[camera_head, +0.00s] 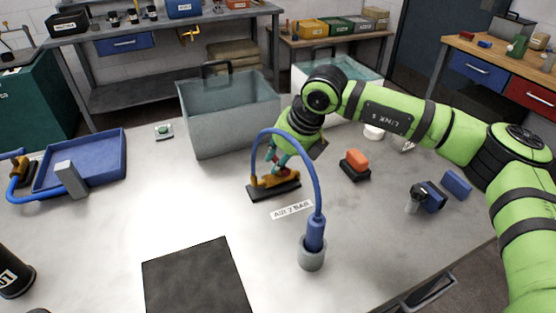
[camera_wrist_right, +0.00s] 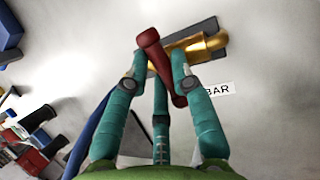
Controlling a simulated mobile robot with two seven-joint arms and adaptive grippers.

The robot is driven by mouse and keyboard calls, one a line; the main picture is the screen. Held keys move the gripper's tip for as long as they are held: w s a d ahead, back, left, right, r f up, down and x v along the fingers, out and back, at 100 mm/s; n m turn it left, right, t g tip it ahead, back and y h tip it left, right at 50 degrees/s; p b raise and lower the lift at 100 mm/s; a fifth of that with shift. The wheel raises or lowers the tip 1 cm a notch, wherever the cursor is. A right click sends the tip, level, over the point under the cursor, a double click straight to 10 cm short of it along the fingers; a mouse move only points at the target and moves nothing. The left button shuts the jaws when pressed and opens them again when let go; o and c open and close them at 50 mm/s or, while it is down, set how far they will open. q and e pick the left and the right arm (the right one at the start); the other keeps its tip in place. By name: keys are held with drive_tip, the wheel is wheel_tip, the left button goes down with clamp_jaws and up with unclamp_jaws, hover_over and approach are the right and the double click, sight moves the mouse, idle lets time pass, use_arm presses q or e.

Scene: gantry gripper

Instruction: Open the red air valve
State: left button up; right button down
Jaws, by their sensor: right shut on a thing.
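The air valve is a brass body (camera_head: 272,181) on a dark base plate (camera_head: 288,190), near the middle of the table in the head view. In the right wrist view its red lever (camera_wrist_right: 155,50) lies roughly crosswise to the brass body (camera_wrist_right: 205,46). My right gripper (camera_head: 276,160) is above the valve with its teal fingers pointing down. In the right wrist view the fingers (camera_wrist_right: 161,72) are closed around the red lever, two on the outer sides and one behind. The head view mostly hides the lever. My left gripper is not in view.
A blue hose (camera_head: 307,153) arches from the valve to a grey socket (camera_head: 312,258). An "AIR 7 BAR" label (camera_head: 292,210) lies beside it. A clear bin (camera_head: 232,115) stands behind. A red-orange block on black (camera_head: 356,161) sits right.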

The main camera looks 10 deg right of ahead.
drive_tip(key=n+g+b, duration=0.1)
drive_tip(key=n, duration=0.2)
drive_tip(key=shift+f+y, duration=0.15)
drive_tip(key=shift+y, duration=0.25)
drive_tip(key=n+g, duration=0.1)
drive_tip(key=n, duration=0.2)
drive_tip(key=shift+d+n+g+y, duration=0.1)
drive_tip(key=shift+n+g+y, duration=0.2)
drive_tip(key=shift+n+g, duration=0.1)
drive_tip(key=n+g, duration=0.2)
drive_tip(key=n, duration=0.2)
drive_tip(key=shift+n, duration=0.3)
drive_tip(key=n+g, duration=0.1)
drive_tip(key=n, duration=0.1)
drive_tip(key=n+g+p, duration=0.1)
drive_tip(key=n, duration=0.2)
drive_tip(key=shift+d+h, duration=0.15)
drive_tip(key=shift+h, duration=0.25)
drive_tip(key=shift+n, duration=0.3)
drive_tip(key=c, duration=1.1)
unclamp_jaws()
drive_tip(key=shift+o, duration=0.2)
drive_tip(key=shift+w, duration=0.1)
